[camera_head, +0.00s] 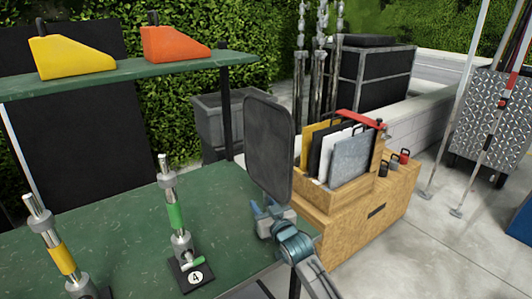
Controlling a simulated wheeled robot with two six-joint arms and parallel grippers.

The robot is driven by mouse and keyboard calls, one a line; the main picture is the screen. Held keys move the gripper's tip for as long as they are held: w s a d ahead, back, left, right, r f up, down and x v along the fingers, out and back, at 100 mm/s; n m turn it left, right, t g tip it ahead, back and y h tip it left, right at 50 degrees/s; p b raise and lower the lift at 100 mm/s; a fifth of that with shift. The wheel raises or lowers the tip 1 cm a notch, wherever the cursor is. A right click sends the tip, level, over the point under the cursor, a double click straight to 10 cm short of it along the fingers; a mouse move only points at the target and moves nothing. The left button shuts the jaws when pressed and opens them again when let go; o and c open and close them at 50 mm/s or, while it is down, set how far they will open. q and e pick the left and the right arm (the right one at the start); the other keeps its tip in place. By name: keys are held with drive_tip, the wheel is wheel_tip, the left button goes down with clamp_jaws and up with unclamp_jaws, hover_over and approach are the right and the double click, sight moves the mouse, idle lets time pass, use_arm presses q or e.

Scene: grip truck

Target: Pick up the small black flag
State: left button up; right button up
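A black rounded panel (268,148), which looks like the small black flag, stands upright at the middle of the view, above the right edge of the green table. My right gripper (262,212) is at its lower edge and appears shut on it, though the panel hides part of the fingers. A wooden crate (362,218) behind it to the right holds upright flags: yellow, black (318,142), white and grey (350,157). My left gripper is not in view.
The green table (120,230) bears two metal posts, one with a yellow band (62,260) and one with a green band (175,215). A shelf (130,75) above holds yellow and orange wedges. Black cases and a low wall stand behind. Concrete floor is open at right.

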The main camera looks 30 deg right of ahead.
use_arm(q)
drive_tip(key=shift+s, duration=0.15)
use_arm(e)
clamp_jaws()
